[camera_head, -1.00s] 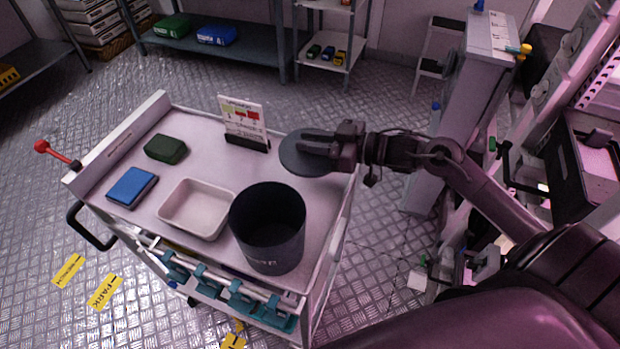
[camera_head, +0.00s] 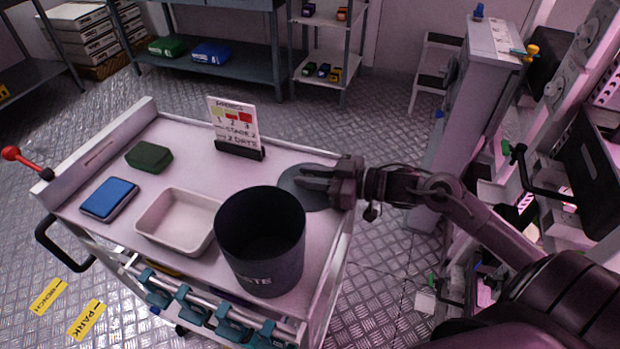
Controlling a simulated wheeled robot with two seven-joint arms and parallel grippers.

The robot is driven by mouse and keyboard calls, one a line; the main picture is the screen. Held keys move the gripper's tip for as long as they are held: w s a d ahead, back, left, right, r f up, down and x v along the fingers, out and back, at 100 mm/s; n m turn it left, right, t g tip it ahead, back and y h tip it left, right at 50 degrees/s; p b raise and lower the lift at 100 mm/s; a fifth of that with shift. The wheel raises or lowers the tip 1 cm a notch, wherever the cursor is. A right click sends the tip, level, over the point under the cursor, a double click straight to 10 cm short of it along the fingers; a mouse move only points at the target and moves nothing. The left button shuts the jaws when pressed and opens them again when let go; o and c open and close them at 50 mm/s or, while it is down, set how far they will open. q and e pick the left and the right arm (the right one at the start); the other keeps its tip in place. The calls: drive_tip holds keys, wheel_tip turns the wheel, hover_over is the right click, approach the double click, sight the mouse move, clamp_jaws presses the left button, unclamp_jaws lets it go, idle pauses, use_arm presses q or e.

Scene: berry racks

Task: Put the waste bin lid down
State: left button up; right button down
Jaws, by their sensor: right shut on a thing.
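The waste bin (camera_head: 262,250) is a dark open-topped cylinder at the front right of the white cart top. The round dark grey lid (camera_head: 303,199) is behind and right of the bin, near the cart's right edge. My right gripper (camera_head: 318,186) is shut on the lid, with its fingers lying across the lid's top from the right. The lid looks flat and close to the cart top; I cannot tell whether it touches. The bin hides a little of the lid's front side. My left gripper is not in view.
On the cart (camera_head: 185,150) are a white tray (camera_head: 150,236), a blue box (camera_head: 109,198), a green box (camera_head: 149,156) and a sign stand (camera_head: 238,128). A grey post unit (camera_head: 470,110) stands right of the cart. Free cart surface lies between the sign and tray.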

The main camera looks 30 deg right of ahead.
drive_tip(key=c, duration=1.3)
unclamp_jaws()
drive_tip(key=shift+s+d, duration=0.35)
drive_tip(key=shift+s, duration=0.05)
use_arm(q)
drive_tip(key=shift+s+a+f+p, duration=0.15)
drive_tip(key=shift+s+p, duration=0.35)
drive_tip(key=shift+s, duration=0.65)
use_arm(e)
drive_tip(key=v, duration=1.1)
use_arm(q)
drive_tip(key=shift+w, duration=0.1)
